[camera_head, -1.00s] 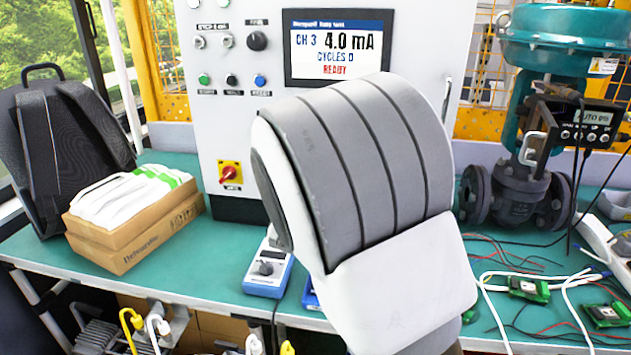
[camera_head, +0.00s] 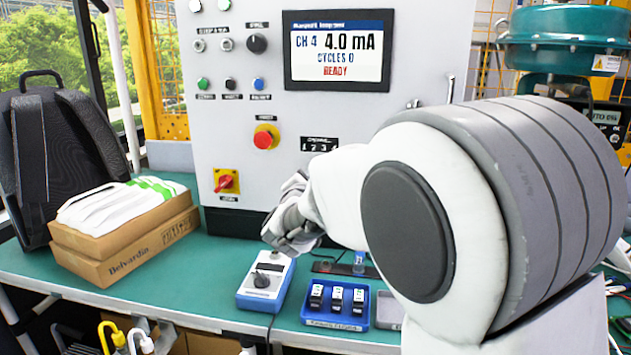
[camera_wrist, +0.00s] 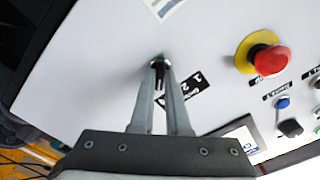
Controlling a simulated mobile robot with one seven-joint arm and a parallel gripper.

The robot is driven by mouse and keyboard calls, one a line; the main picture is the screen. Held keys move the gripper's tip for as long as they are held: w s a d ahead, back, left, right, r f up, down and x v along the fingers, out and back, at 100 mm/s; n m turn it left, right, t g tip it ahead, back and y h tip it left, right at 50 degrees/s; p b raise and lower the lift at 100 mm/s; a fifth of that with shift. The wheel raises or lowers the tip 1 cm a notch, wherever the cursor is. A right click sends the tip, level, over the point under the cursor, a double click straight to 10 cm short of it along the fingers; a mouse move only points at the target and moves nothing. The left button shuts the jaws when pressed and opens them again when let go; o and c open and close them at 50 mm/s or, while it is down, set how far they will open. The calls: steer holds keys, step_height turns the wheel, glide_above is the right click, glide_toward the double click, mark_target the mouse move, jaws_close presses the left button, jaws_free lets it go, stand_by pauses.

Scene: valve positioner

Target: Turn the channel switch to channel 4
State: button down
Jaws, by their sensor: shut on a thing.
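The channel switch (camera_wrist: 158,61) is a small dark knob with a light ring on the white panel, beside a black label with numbers. In the wrist view, both fingertips of my gripper (camera_wrist: 161,68) are closed on it. The panel's display (camera_head: 337,50) reads CH 4, 4.0 mA, CYCLES 0, READY.
A red emergency button (camera_head: 265,138) and a red-yellow rotary switch (camera_head: 226,181) sit to the left of the label. Below, a blue calibrator (camera_head: 266,281) and a blue tray (camera_head: 336,322) with small modules stand on the green bench. A teal valve actuator (camera_head: 565,38) is at the right.

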stand_by(0.5)
steer(key=c, duration=0.9)
jaws_free()
steer(key=s+a+p, duration=0.3)
steer(key=s, duration=1.4)
steer(key=shift+a, duration=0.2)
